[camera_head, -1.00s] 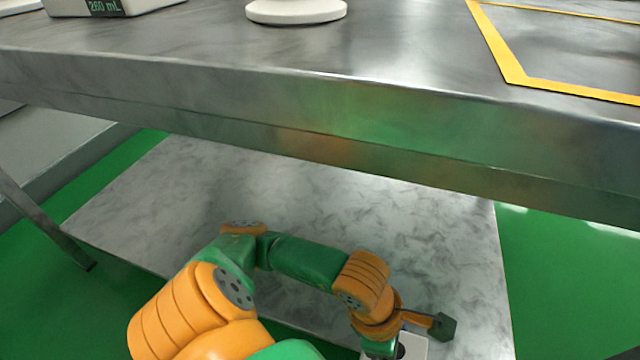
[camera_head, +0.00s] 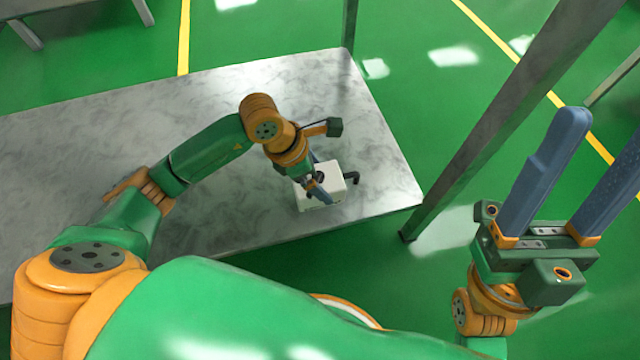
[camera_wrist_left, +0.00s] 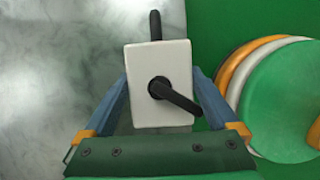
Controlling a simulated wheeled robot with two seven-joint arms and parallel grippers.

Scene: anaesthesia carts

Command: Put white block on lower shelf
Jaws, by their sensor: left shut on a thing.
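The white block (camera_head: 318,184) is a small white box with black handle-like parts; it is at the right front part of the lower shelf (camera_head: 380,165), a grey marbled metal sheet. My left gripper (camera_head: 322,188) is shut on the block, one blue finger on each side. In the left wrist view the block (camera_wrist_left: 160,100) sits between the fingers, with a black lever on its face and a black bar beyond it. I cannot tell whether it touches the shelf. My right gripper (camera_head: 575,165) is open and empty, off to the right over the green floor.
A grey metal post (camera_head: 500,130) rises at the shelf's right corner, between the shelf and my right gripper. Another post (camera_head: 349,25) stands at the back corner. The shelf's left and middle are bare apart from my arm above.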

